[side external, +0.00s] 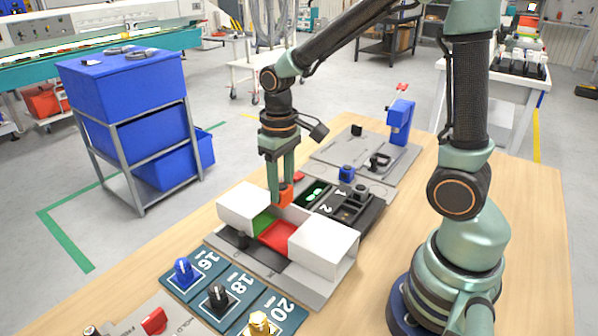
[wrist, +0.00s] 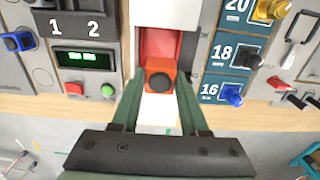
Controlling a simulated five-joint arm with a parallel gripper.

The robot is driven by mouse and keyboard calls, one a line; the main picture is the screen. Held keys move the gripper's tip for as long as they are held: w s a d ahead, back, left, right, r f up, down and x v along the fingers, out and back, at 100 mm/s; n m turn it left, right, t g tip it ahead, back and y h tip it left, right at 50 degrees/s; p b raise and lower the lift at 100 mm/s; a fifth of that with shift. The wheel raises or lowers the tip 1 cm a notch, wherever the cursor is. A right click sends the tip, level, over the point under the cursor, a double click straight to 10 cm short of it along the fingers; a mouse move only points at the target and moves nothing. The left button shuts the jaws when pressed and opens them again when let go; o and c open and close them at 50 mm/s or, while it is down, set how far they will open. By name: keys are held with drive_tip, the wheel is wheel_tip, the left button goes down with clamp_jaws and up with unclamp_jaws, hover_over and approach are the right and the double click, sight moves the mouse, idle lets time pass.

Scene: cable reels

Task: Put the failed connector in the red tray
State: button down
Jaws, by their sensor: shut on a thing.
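My gripper (side external: 283,188) is shut on an orange connector (side external: 285,197) with a dark round face, held above the sorting station. The connector shows between my fingers in the wrist view (wrist: 160,78). The red tray (side external: 278,236) lies between two white covers, beside a green tray (side external: 262,223). In the side view the connector is above and behind the trays. In the wrist view the red tray (wrist: 160,44) shows just beyond the connector, which overlaps its near edge. The green tray is hidden there.
A test unit (side external: 350,205) has sockets marked 1 and 2 and a display (wrist: 82,57) with two green lights. White covers (side external: 324,246) rise beside the trays. Blue, black and gold connectors stand on plates 16, 18 and 20 (side external: 274,315). A blue press (side external: 400,122) stands behind.

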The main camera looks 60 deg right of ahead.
drive_tip(key=shift+f, duration=4.15)
drive_tip(key=shift+f, duration=0.15)
drive_tip(key=shift+f, duration=0.9)
drive_tip(key=shift+c, duration=1.7)
unclamp_jaws()
drive_tip(key=shift+r, duration=3.95)
